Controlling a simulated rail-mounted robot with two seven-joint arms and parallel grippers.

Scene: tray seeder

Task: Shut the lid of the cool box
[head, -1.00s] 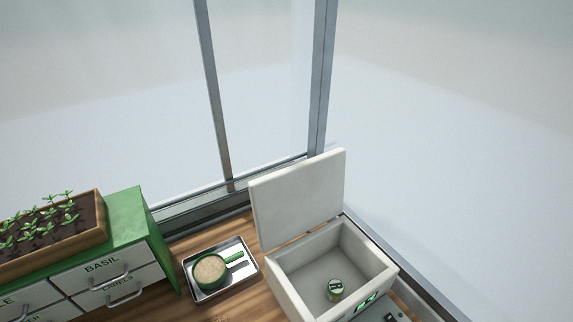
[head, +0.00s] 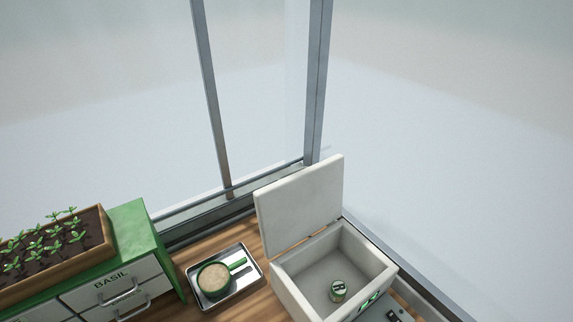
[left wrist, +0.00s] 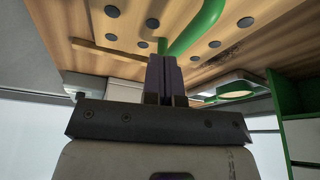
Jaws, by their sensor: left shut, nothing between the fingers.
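The cool box (head: 285,285) is a pale open box at the lower right of the head view. Its lid (head: 302,205) stands raised at the back edge. A small jar with a green label (head: 338,291) sits inside on the floor of the box. My left gripper (left wrist: 166,62) shows in the left wrist view, its fingers together with nothing between them. Neither gripper is in the head view, so the left gripper's distance from the lid cannot be told. My right gripper is in no view.
A metal tray (head: 247,291) with a green-handled scoop (head: 214,279) lies left of the box. Further left are green-framed drawers (head: 130,225) and a seedling planter (head: 98,250). In the left wrist view, a green tube (left wrist: 200,28) and dark discs show on a wooden surface (left wrist: 265,45).

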